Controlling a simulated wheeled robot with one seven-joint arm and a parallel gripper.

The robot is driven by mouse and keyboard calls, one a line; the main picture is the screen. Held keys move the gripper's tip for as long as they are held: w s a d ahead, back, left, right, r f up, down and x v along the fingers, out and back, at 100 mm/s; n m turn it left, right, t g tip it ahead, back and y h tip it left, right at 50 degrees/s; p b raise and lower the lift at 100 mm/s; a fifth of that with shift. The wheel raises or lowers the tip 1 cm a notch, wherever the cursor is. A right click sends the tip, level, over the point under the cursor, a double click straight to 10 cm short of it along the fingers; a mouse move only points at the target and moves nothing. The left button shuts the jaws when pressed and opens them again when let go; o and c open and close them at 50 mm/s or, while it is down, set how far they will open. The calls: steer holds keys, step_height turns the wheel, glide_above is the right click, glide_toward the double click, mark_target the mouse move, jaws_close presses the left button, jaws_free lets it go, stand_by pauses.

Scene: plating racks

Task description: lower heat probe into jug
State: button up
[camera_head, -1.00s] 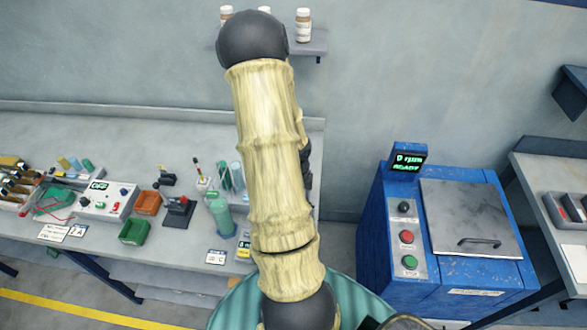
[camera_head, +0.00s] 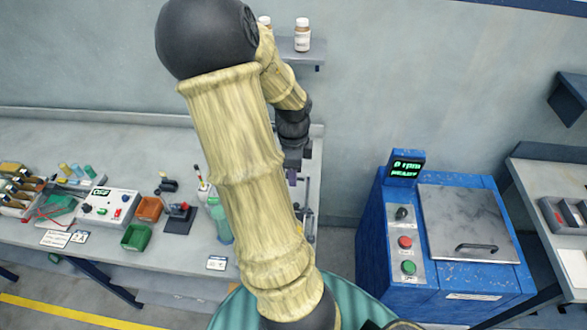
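A green translucent vessel (camera_head: 219,217), which looks like the jug, stands on the left bench and is partly hidden behind my arm. My gripper (camera_head: 298,178) hangs below my dark wrist at the right end of the bench, to the right of the vessel and apart from it in the picture. Only small dark parts of the gripper show beside my arm, so its fingers and anything between them cannot be made out. I cannot pick out the heat probe in this view.
A control box (camera_head: 108,205), an orange bin (camera_head: 149,208) and a green bin (camera_head: 136,237) stand left on the bench. A blue machine (camera_head: 455,270) with a lid stands to the right. A wall shelf (camera_head: 308,58) holds bottles behind my arm.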

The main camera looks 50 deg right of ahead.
steer(key=shift+w+a+f+b, duration=0.1)
steer(key=shift+w+f+b, duration=0.15)
steer(key=shift+b, duration=0.1)
steer(key=c, duration=0.7)
steer(key=w+a+f+g+b, duration=0.1)
steer(key=w+a+b, duration=0.1)
steer(key=b, duration=0.3)
steer(key=shift+f+n+g, duration=0.3)
steer(key=shift+n, duration=0.1)
jaws_close()
steer(key=r+g+h+b, duration=0.1)
steer(key=b, duration=0.1)
steer(key=w+r+g+h+b, duration=0.1)
steer(key=b, duration=0.1)
steer(key=g+h+b, duration=0.1)
steer(key=b, duration=0.1)
steer(key=shift+w+a+r+m, duration=0.2)
steer(key=shift+a+r+m, duration=0.05)
steer(key=shift+r+m, duration=0.15)
